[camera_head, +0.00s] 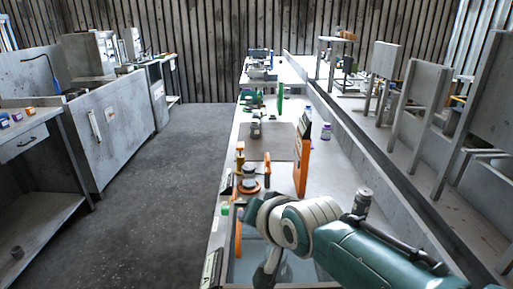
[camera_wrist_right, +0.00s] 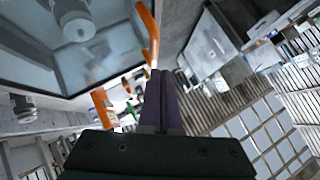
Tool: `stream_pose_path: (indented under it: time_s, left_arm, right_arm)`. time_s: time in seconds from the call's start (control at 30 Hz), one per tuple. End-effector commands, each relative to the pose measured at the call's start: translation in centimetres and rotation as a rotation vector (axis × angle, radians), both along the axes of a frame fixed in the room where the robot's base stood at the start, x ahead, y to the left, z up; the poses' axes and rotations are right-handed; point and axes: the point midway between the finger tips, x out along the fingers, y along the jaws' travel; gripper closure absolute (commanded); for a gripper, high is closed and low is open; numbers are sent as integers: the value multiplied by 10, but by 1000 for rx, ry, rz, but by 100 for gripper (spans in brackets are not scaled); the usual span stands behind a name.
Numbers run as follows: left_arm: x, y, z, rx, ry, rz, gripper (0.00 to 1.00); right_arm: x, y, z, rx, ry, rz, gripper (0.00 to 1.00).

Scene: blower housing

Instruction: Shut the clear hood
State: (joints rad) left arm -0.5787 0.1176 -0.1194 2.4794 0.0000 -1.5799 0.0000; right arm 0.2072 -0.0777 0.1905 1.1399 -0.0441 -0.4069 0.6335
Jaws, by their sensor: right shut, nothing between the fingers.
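In the head view a bluish pane (camera_head: 250,262) shows at the table's near end, partly hidden by my right arm. How far the hood stands open is unclear. My left gripper is out of view.
A long table (camera_head: 270,145) runs away from me. It carries a round orange-based device (camera_head: 249,184), an upright orange-edged panel (camera_head: 302,152) and a grey cylinder (camera_head: 362,201). Grey benches line the left, with open floor (camera_head: 150,190) between. Upright panels stand at right.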

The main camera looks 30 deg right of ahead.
Motion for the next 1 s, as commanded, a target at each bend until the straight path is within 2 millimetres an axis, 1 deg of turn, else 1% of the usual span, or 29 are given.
stream_pose_path:
  time_s: [0.03,0.13,0.5,0.87,0.97,1.0]
  left_arm:
    - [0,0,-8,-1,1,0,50]
    - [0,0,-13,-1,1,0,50]
    - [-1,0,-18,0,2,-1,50]
    - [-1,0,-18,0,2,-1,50]
    - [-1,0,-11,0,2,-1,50]
    - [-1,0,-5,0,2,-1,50]
  right_arm:
    - [1,2,-8,2,0,1,100]
    - [3,4,-13,0,-1,0,100]
    - [4,7,-22,2,3,1,100]
    - [2,8,-24,5,11,2,100]
    - [3,7,-16,4,10,2,100]
    - [3,7,-10,4,9,2,100]
